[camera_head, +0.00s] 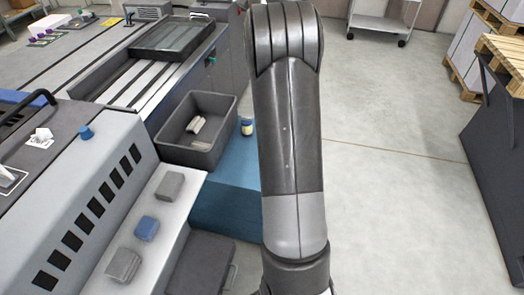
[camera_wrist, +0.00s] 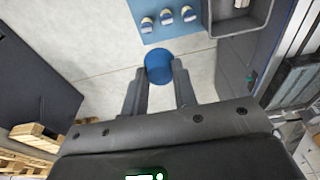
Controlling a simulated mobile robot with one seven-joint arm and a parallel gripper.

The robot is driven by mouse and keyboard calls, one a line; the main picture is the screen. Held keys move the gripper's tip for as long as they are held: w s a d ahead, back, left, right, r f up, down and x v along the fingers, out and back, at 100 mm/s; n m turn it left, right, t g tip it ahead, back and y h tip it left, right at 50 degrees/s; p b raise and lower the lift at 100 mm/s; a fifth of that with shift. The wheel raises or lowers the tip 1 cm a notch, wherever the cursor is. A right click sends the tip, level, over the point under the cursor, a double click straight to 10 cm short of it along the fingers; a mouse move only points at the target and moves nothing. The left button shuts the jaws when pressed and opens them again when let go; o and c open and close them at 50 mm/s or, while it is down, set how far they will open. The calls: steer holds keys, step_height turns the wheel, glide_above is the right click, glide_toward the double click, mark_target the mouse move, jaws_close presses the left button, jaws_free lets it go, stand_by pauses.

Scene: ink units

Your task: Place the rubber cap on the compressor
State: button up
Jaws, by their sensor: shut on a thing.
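My gripper (camera_wrist: 159,75) shows in the wrist view with its two dark fingers closed on the sides of a blue round piece (camera_wrist: 159,65). The piece looks like the rubber cap. It is held over the pale floor, beside the edge of the blue table. In the head view my arm runs down the middle, and the gripper and the held piece are out of sight. I cannot tell for sure which thing is the compressor.
A grey machine (camera_head: 135,135) stands at left.

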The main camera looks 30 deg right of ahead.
step_height(320, 180, down, 45)
steer(key=w+a+f, duration=0.4)
steer(key=w+a, duration=0.1)
steer(key=w+a+f, duration=0.3)
steer(key=shift+w+f, duration=0.1)
steer(key=shift+w, duration=0.15)
steer(key=shift+f, duration=1.95)
steer(key=o, duration=1)
steer(key=shift+f, duration=0.15)
steer(key=shift+c, duration=0.2)
